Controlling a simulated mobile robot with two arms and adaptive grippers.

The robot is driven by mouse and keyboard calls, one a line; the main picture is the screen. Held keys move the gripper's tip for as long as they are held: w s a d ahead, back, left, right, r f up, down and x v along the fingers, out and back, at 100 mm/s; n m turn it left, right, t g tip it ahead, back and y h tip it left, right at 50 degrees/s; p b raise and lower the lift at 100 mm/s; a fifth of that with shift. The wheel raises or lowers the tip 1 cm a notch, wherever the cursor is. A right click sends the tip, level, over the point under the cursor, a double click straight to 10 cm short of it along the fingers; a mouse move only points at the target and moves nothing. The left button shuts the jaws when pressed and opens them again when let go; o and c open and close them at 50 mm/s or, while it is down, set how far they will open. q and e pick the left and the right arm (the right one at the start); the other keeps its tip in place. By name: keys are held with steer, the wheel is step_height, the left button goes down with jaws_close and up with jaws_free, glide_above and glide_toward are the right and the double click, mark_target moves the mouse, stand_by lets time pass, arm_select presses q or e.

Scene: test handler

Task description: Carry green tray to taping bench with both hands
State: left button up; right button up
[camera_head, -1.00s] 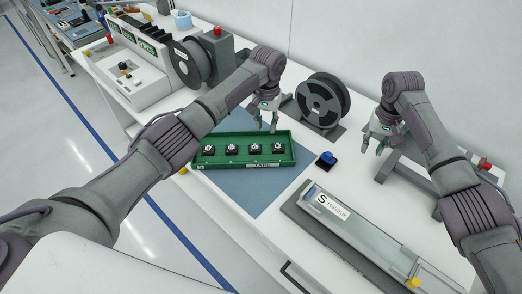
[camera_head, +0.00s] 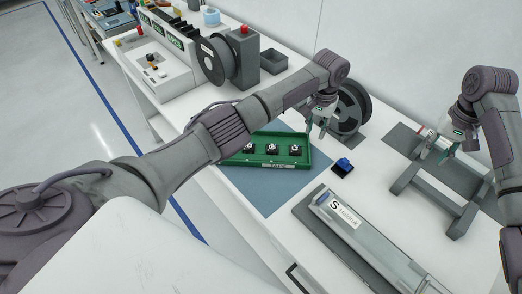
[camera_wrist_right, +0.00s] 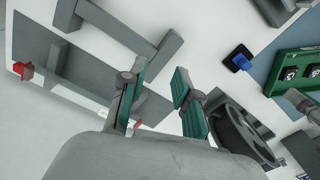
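The green tray (camera_head: 300,160) lies on a blue-grey mat on the bench and holds several small black devices. My left forearm crosses in front of its left part and hides it. My left gripper (camera_head: 317,129) is open and empty above the tray's back right corner. The tray's near end also shows at the right of the right wrist view (camera_wrist_right: 285,62). My right gripper (camera_head: 437,148) is well to the right of the tray, over a grey stand. In the right wrist view its two green-padded fingers (camera_wrist_right: 160,76) are apart with nothing between them.
A black reel (camera_head: 352,108) stands behind the tray's right end. A blue-topped black block (camera_head: 343,167) sits just right of the tray. A clear-covered unit (camera_head: 350,228) lies in front. The grey stand (camera_head: 440,190) is below my right gripper. Bare mat (camera_head: 255,195) lies before the tray.

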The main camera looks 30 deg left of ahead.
steer(key=shift+a+r, duration=0.15)
steer(key=shift+r, duration=2)
